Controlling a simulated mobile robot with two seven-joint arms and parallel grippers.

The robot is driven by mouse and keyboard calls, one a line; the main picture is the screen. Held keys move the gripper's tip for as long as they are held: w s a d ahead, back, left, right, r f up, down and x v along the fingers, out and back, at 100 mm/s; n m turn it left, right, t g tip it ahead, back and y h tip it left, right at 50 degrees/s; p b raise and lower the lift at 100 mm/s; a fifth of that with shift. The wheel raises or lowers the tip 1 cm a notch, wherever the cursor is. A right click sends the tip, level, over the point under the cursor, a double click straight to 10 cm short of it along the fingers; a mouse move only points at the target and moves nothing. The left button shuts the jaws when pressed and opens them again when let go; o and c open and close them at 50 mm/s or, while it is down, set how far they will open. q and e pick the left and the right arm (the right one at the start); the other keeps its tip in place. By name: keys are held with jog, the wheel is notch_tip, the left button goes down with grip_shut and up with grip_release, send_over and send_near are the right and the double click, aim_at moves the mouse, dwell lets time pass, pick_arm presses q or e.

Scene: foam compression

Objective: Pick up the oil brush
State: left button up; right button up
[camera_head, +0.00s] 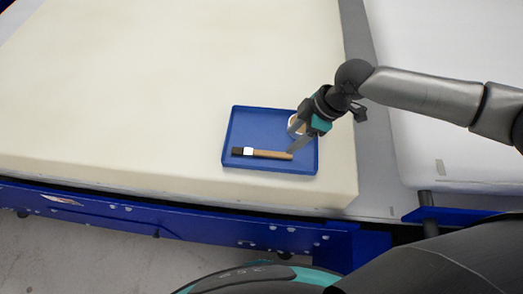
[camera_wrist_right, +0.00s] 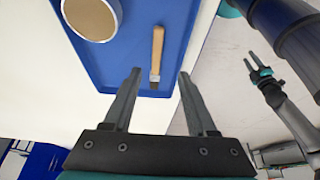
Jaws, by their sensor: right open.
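The oil brush (camera_head: 268,153) lies flat in a blue tray (camera_head: 233,128), its wooden handle pointing right and its dark bristles left. In the right wrist view the brush (camera_wrist_right: 157,50) shows beyond my fingers, with its bristle end in line with the gap between the tips. My right gripper (camera_head: 293,138) is open and empty over the right part of the tray, near the handle's end. Its two fingers (camera_wrist_right: 160,74) stand apart in the wrist view. My left gripper (camera_wrist_right: 254,64) shows small at the right of that view, its fingers apart, nothing seen between them.
A round white-rimmed container (camera_head: 295,123) stands in the tray's upper right, partly hidden by my right gripper; it also shows in the wrist view (camera_wrist_right: 92,18). The tray rests on a large cream foam block (camera_head: 150,80), near its front edge. The foam left of the tray is clear.

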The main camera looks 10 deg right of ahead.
aim_at(271, 153)
jog(key=x, duration=0.4)
jog(key=shift+a+f, duration=0.1)
jog(key=shift+f, duration=0.1)
jog(key=a+f, duration=0.1)
jog(key=w+a+f, duration=0.1)
jog(key=f, duration=0.1)
jog(key=shift+w+f, duration=0.15)
jog(key=shift+f, duration=0.05)
jog(key=shift+a+f, duration=0.25)
jog(key=shift+f, duration=0.3)
grip_shut()
